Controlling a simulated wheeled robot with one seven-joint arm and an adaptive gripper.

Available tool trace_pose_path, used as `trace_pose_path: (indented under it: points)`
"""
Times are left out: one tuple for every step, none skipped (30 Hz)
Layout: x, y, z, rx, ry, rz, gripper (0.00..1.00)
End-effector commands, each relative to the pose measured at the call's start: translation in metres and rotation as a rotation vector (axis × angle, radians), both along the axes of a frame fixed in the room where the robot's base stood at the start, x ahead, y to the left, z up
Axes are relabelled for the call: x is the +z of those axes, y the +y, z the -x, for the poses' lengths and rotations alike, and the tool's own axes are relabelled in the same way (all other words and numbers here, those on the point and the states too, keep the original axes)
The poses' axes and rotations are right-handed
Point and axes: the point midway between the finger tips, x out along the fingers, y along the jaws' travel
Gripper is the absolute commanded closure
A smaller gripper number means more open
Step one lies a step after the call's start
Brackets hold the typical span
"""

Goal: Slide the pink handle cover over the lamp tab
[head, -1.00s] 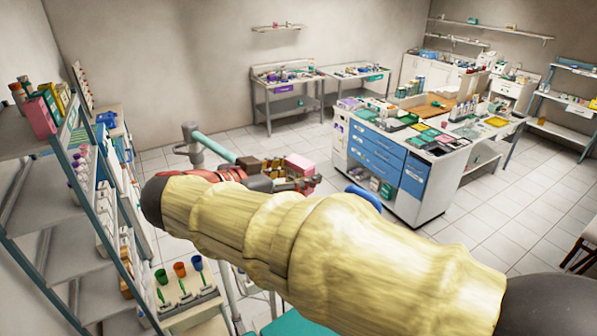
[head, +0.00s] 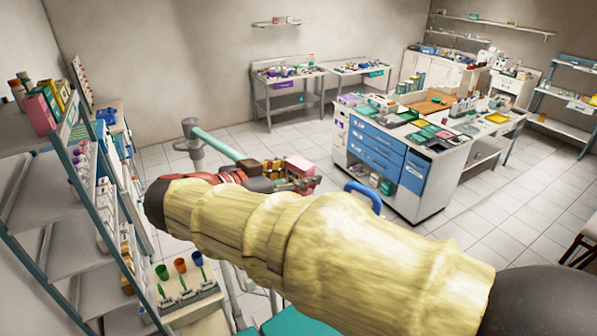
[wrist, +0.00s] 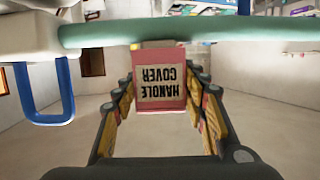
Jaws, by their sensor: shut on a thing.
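The pink handle cover (wrist: 160,95), with an upside-down label reading "HANDLE COVER", is between the fingers of my gripper (wrist: 162,105), which is shut on it. It also shows as a pink block in the head view (head: 299,166). In the wrist view, the cover's upper end is just below the teal lamp bar (wrist: 200,32). A small yellow strip (wrist: 158,44) shows between them; I cannot tell whether it is the lamp tab or whether the cover touches it. In the head view my gripper (head: 300,184) is beyond my yellow-sleeved arm, near the lamp arm's end.
A blue loop handle (wrist: 46,95) hangs left of the cover; it also shows in the head view (head: 364,192). A grey shelf rack (head: 60,215) stands on the left, with a cup stand (head: 185,290) beside it. A blue-drawered counter (head: 385,155) is beyond the lamp.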

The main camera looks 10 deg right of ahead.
Motion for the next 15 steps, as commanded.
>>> trace_pose_path:
  points:
    - [-0.0003,0.0000,0.0000,0.000,0.000,0.000,0.71]
    - [-0.0005,0.0000,0.0000,0.000,0.000,0.000,0.71]
    - [-0.0005,0.0000,0.0000,0.000,0.000,0.000,0.71]
    - [-0.0005,0.0000,0.0000,0.000,0.000,0.000,0.71]
    - [-0.0005,0.0000,0.0000,0.000,0.000,0.000,0.71]
    - [-0.0005,0.0000,0.0000,0.000,0.000,0.000,0.71]
    - [-0.0005,0.0000,0.0000,0.000,0.000,0.000,0.71]
    - [-0.0004,0.0000,0.0000,0.000,0.000,0.000,0.71]
    - [-0.0004,0.0000,0.0001,0.000,0.000,0.000,0.71]
    - [-0.0004,0.0000,0.0001,0.000,0.000,0.000,0.71]
    - [-0.0003,-0.0001,0.0001,0.000,0.000,0.000,0.71]
    - [-0.0003,-0.0001,0.0001,0.000,0.000,0.000,0.71]
    - [-0.0003,-0.0001,0.0001,0.000,0.000,0.000,0.71]
    - [-0.0003,-0.0001,0.0001,0.000,0.000,0.000,0.55]
    - [-0.0003,-0.0001,0.0001,0.000,0.000,0.000,0.53]
